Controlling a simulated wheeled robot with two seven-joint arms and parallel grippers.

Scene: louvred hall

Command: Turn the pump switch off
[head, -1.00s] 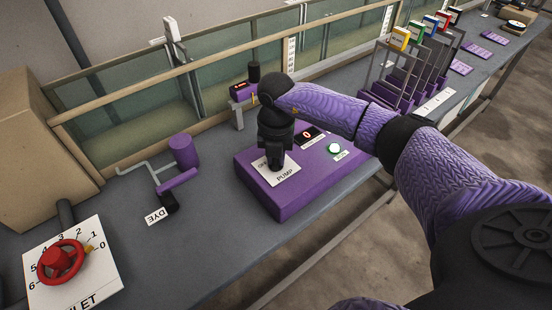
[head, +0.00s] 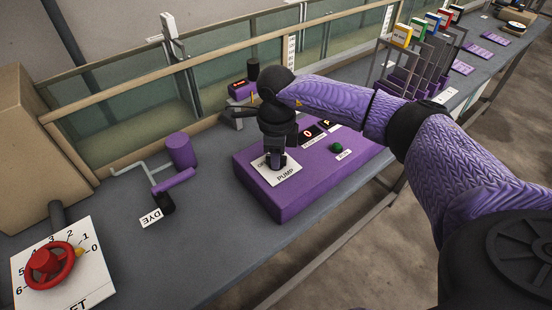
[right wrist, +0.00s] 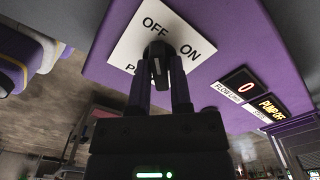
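The purple pump box (head: 290,204) stands on the bench, with a white plate (head: 290,176) marked PUMP on top. In the right wrist view the plate (right wrist: 127,48) reads OFF and ON around the black pump switch (right wrist: 157,62). My right gripper (head: 276,163) points down over the plate. In the right wrist view its two fingers (right wrist: 160,75) flank the switch knob closely and appear shut on it. A display (right wrist: 267,108) on the box reads PUMP OFF. The RUN lamp (head: 337,147) is dark green. My left gripper is not in view.
A red valve wheel (head: 47,267) on a numbered plate is at the lower left. A purple DYE fitting (head: 181,152) stands left of the box. A glass-walled channel (head: 130,112) runs behind. A rack (head: 425,62) with coloured cards stands at the back right.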

